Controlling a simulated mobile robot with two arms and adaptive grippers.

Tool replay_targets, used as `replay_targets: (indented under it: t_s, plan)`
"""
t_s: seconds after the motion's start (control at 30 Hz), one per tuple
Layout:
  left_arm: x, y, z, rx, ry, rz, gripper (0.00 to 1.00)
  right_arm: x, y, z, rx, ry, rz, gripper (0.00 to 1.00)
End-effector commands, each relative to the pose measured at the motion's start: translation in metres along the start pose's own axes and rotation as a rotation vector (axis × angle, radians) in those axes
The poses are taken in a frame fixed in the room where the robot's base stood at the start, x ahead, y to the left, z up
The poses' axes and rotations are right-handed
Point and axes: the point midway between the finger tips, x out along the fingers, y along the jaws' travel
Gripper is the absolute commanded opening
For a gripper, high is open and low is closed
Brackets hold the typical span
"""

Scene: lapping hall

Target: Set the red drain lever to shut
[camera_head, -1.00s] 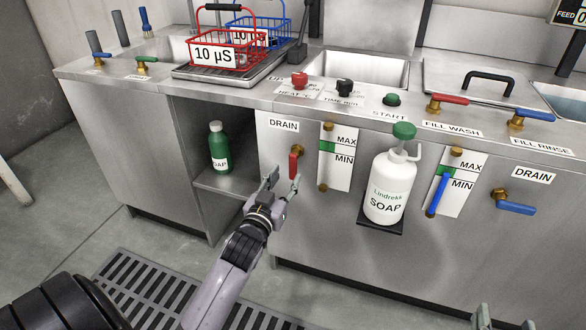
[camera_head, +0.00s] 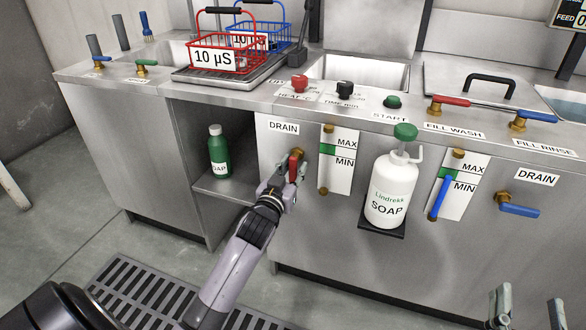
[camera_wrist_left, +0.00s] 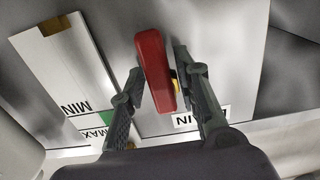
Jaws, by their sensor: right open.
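The red drain lever (camera_head: 293,164) hangs down from its brass valve, below the left DRAIN label (camera_head: 283,127) on the steel front. My left gripper (camera_head: 287,172) is at the lever, its fingers on either side of it. In the left wrist view the red lever (camera_wrist_left: 154,70) stands between the two open fingers. Whether either finger touches is unclear. My right gripper (camera_head: 530,312) is open and empty at the bottom right, far from the lever.
A white soap bottle (camera_head: 391,190) stands on a small shelf right of the lever, past a level gauge (camera_head: 337,177). A green soap bottle (camera_head: 219,152) stands in the open bay to the left. A blue drain lever (camera_head: 518,210) is far right. A floor grate (camera_head: 140,290) lies below.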

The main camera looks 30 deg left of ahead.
Motion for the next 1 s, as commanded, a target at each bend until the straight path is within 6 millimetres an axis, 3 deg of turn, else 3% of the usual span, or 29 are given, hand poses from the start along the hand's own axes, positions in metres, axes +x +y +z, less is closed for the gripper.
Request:
replay_targets:
  t_s: [0.4, 1.0]
  plan:
    - [-0.0002, 0.0, 0.0001, 0.0, 0.0, 0.0, 0.0, -0.0001, 0.0002, 0.0002, 0.0, -0.001, 0.001, 0.54]
    - [0.0003, 0.0004, 0.0002, 0.003, 0.0, 0.0, 0.0, -0.0001, 0.0001, 0.0, 0.0, -0.001, 0.001, 0.54]
